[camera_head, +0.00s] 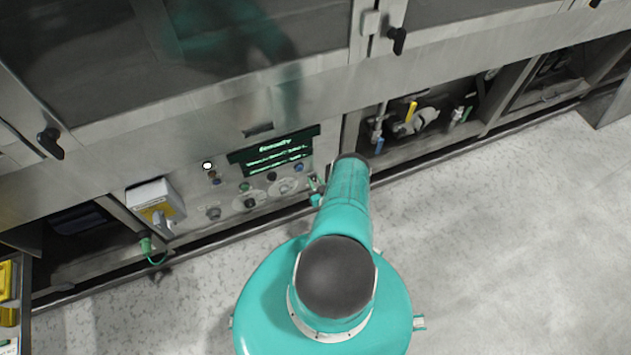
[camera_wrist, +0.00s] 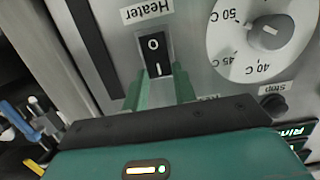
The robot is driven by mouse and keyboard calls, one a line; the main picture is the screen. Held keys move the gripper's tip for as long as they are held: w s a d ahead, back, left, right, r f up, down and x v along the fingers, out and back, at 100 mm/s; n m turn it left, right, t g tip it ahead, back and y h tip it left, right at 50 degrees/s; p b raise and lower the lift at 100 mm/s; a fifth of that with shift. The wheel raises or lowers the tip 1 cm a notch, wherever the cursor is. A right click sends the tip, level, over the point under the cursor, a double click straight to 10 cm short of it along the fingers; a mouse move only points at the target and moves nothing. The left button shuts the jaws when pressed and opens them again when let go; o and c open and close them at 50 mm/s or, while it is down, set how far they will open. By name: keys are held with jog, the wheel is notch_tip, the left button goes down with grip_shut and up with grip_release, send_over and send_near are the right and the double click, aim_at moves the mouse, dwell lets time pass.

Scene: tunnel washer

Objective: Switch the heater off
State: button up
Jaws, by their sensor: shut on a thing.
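The heater switch (camera_wrist: 153,46) is a black rocker marked O and I, set in the grey panel below a label (camera_wrist: 147,11) reading "Heater" in the wrist view. The O half is at the top of the picture and the I half below. The two green fingers of my gripper (camera_wrist: 162,76) stand on either side of the lower I end and are shut on it. I cannot tell which half is pressed in.
A temperature dial (camera_wrist: 268,32) is right of the switch, with a dark stop button (camera_wrist: 272,106) below it. In the head view the panel has a lit green display (camera_head: 275,152). A grey switch box (camera_head: 156,203) hangs to its left. Open floor (camera_head: 490,240) lies right.

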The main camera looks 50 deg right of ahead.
jog(key=o, duration=1)
jog(key=shift+s, duration=0.1)
jog(key=v, duration=1.3)
jog(key=shift+s+a, duration=0.2)
jog(key=shift+s, duration=0.05)
jog(key=shift+r, duration=0.15)
